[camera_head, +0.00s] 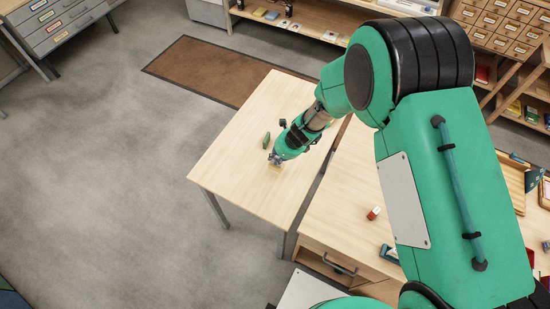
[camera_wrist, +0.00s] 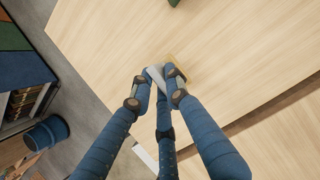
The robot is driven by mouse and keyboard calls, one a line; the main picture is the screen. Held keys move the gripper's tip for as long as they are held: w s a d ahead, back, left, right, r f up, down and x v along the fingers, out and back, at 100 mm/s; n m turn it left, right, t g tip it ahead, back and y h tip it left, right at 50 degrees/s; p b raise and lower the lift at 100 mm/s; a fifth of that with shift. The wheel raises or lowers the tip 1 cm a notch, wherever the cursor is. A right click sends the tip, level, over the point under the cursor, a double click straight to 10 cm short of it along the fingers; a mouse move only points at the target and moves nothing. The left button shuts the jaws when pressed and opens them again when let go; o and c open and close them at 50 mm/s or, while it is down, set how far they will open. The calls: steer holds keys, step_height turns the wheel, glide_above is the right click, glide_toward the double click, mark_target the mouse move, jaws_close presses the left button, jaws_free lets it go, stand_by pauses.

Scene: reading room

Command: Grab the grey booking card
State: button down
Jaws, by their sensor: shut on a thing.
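My gripper (camera_head: 275,158) is over the pale wooden table (camera_head: 232,160), low near its surface. In the wrist view my gripper's blue fingers (camera_wrist: 156,80) are closed together on a thin light grey piece, which looks like the grey booking card (camera_wrist: 153,72). The fingers hide most of it. I cannot tell whether it still touches the table. A small yellowish flat thing (camera_wrist: 184,63) lies on the table just behind the fingertips and is partly covered by them.
A small green object (camera_head: 266,139) stands on the same table near my gripper. A second wooden table (camera_head: 335,215) is close on the right, across a narrow gap, with a red-and-white item (camera_head: 374,213) on it. The table's left part is clear.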

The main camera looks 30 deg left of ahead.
steer(key=s+d+r+b, duration=0.1)
steer(key=s+d+b, duration=0.1)
steer(key=s+d, duration=0.8)
steer(key=shift+s+d+r, duration=0.15)
steer(key=shift+s+d, duration=0.1)
steer(key=shift+s, duration=0.15)
